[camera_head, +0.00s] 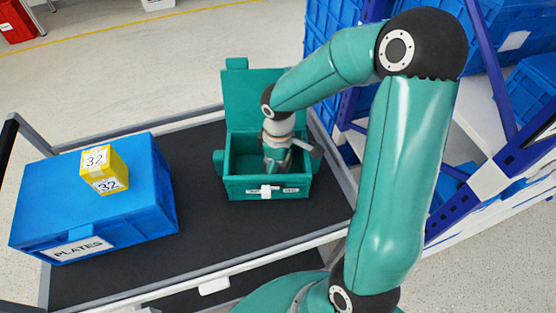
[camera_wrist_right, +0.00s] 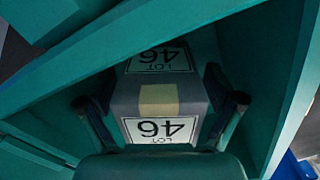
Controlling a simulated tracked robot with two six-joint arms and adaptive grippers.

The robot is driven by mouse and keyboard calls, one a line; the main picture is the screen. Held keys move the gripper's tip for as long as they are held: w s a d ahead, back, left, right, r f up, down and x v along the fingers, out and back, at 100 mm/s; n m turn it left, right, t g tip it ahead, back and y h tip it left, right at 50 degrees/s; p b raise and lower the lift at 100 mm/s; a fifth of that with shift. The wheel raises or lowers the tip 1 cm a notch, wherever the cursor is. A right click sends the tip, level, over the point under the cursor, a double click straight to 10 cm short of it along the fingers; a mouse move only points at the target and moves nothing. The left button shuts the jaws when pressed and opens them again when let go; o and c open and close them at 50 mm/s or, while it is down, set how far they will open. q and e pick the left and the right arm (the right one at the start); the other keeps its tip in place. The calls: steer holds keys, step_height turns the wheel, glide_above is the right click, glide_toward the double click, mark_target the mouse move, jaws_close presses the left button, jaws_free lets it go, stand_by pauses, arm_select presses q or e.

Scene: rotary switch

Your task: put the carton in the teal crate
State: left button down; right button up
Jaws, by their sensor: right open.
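The teal crate (camera_head: 233,186) stands on the dark cart top with its lid (camera_head: 240,98) up at the back. A grey carton (camera_wrist_right: 160,128) with white "LOT 46" labels and a tan tape strip lies inside the crate, between teal walls in the right wrist view. My right gripper (camera_head: 280,155) reaches down into the crate; in the wrist view its fingers (camera_wrist_right: 162,104) are open, one on each side of the carton. I cannot tell whether they touch it. In the head view the gripper mostly hides the carton. My left gripper is not in view.
A blue box (camera_head: 120,225) marked "PLATES" stands on the cart's left side, with a yellow box (camera_head: 104,170) marked "32" on it. The cart top (camera_head: 200,235) is clear between the blue box and the crate. A shelf rack with blue bins (camera_head: 530,90) stands at the right.

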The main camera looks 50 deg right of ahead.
step_height(320, 180, up, 12)
steer(key=shift+r+p, duration=0.1)
steer(key=shift+p, duration=0.25)
stand_by(0.4)
steer(key=shift+a, duration=0.1)
